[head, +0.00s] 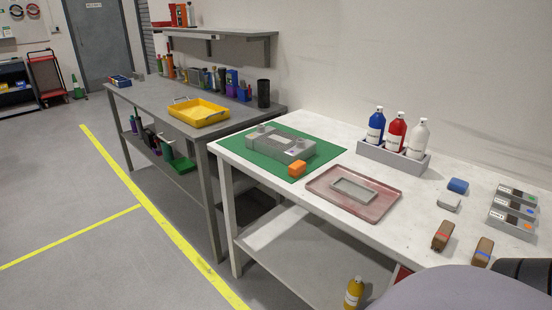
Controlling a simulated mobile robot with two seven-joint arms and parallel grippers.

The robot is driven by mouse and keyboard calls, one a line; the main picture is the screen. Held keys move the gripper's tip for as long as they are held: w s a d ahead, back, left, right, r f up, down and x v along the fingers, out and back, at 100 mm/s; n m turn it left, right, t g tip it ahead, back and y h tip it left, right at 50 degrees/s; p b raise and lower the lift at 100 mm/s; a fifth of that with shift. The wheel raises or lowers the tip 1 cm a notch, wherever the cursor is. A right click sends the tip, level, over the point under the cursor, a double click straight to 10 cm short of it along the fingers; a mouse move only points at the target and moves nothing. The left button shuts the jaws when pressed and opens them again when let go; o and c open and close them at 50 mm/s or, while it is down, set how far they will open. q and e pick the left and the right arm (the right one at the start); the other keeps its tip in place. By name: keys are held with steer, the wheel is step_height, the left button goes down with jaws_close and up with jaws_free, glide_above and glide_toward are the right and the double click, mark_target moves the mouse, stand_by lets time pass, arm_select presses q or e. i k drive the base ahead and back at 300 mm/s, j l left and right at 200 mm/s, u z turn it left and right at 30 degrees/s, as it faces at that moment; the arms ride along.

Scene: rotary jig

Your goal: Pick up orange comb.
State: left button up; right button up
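I cannot make out a comb for certain. The only clearly orange item is a small blocky orange piece (297,168) at the front right of the green mat (252,160) on the white table. It sits beside a grey jig block (281,146), and its details are too small to tell whether it is a comb. Neither of my grippers is in view. A rounded grey part of my own body covers the bottom right corner and hides that part of the table.
A reddish tray (321,198) holds a grey frame (353,189). A rack (375,155) carries blue, red and white bottles. Two brown brushes (442,235) (483,251), a blue block (458,186) and grey bins (509,217) are at right. A yellow tray (199,113) stands on the grey bench.

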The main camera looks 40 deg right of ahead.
mark_target(296, 169)
steer(key=i, duration=1.2)
steer(key=i+z, duration=0.15)
steer(key=i, duration=0.4)
steer(key=i+j+z, duration=0.1)
steer(key=i, duration=0.4)
steer(key=z, duration=2.6)
steer(key=k+j, duration=0.05)
